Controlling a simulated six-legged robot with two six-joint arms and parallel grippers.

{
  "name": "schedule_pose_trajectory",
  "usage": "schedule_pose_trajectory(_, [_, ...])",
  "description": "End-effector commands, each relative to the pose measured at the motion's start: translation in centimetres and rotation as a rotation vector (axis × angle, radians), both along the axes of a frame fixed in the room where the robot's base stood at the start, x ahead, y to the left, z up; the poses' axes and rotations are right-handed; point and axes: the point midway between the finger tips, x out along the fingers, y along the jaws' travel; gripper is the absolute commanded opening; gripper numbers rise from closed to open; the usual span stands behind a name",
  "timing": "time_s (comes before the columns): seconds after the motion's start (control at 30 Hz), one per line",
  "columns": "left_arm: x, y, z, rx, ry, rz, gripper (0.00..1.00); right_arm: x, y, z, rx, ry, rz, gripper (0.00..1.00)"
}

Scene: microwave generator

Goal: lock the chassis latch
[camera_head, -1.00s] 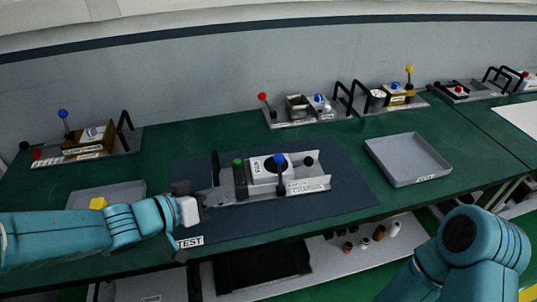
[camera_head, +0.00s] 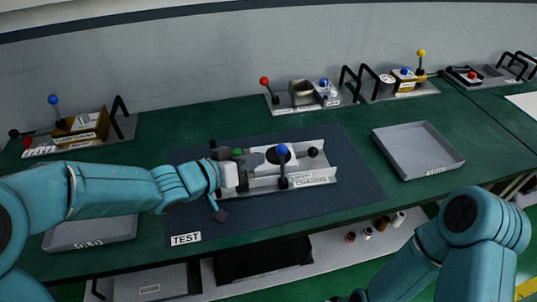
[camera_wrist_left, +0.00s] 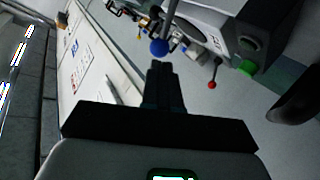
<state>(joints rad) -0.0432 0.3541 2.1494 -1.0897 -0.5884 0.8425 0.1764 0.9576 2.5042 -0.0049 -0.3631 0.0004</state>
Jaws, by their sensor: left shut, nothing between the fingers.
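The metal chassis (camera_head: 318,177) sits on the dark mat, its labelled side facing me. A lever with a blue ball (camera_head: 282,150) stands upright at its front; which part is the latch I cannot tell for certain. A black knob (camera_head: 313,152) is right of it, and a green button (camera_head: 238,152) is at the left. My left gripper (camera_head: 256,165) is shut and empty at the chassis's left part, left of the blue lever, partly covering the chassis. In the left wrist view its closed fingers (camera_wrist_left: 163,82) point towards the blue ball (camera_wrist_left: 159,47), just beyond the tips. Only a dark piece at the bottom edge may belong to my right gripper.
A grey tray (camera_head: 417,150) lies to the right, another (camera_head: 90,235) at the left under my arm. Similar units with levers and handles stand along the back wall. A TEST label (camera_head: 186,239) marks the mat's front. The mat's right part is clear.

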Motion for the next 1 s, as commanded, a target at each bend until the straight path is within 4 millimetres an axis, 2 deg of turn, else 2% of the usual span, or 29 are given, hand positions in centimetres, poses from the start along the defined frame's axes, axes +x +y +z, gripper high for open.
schedule_pose_trajectory(0.1, [1.6,-1.6,-0.7,-0.001,0.002,-0.002,0.0,0.0,0.0,0.0,0.0,0.001,0.0,0.0])
schedule_pose_trajectory(0.3, [3.3,-3.1,-1.3,0.0,0.001,-0.001,0.0,0.0,0.0,0.1,0.0,0.0,0.001,0.0])
schedule_pose_trajectory(1.0, [4.3,-3.7,-1.8,0.0,-0.001,0.001,0.0,0.0,0.0,0.3,0.0,0.0,0.0,0.0])
